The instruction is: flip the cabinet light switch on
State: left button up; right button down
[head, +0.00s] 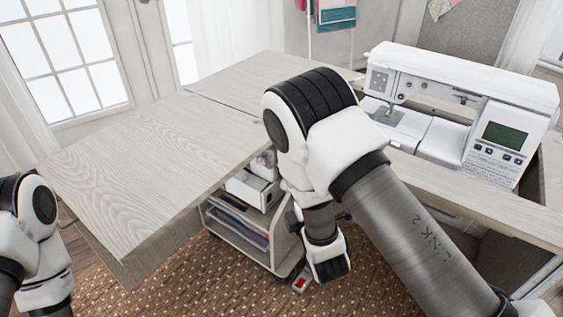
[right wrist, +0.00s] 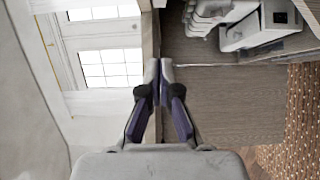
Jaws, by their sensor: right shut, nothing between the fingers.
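The sewing cabinet (head: 470,195) stands at the right, with its pale wooden leaf (head: 150,150) spread to the left. I cannot make out a light switch for certain in either view. In the right wrist view my right gripper (right wrist: 159,70) is shut and empty. Its fingertips overlap the edge of a wooden panel (right wrist: 225,100) there; I cannot tell whether they touch it. In the head view my right arm hides part of the cabinet front, and the fingers do not show clearly. My left arm shows at the left edge, but its gripper is out of view.
A white sewing machine (head: 465,110) sits on the cabinet. Under the leaf is a wheeled cart (head: 238,238) with a white box (head: 250,188). A small item with a red part (head: 300,284) lies on the brown carpet (head: 200,285). The leaf's top is clear.

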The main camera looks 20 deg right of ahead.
jog(key=shift+a, duration=0.1)
jog(key=shift+w, duration=0.15)
jog(key=w+d+b, duration=0.1)
jog(key=w+d, duration=0.2)
jog(key=w, duration=0.9)
jog(key=shift+w, duration=0.3)
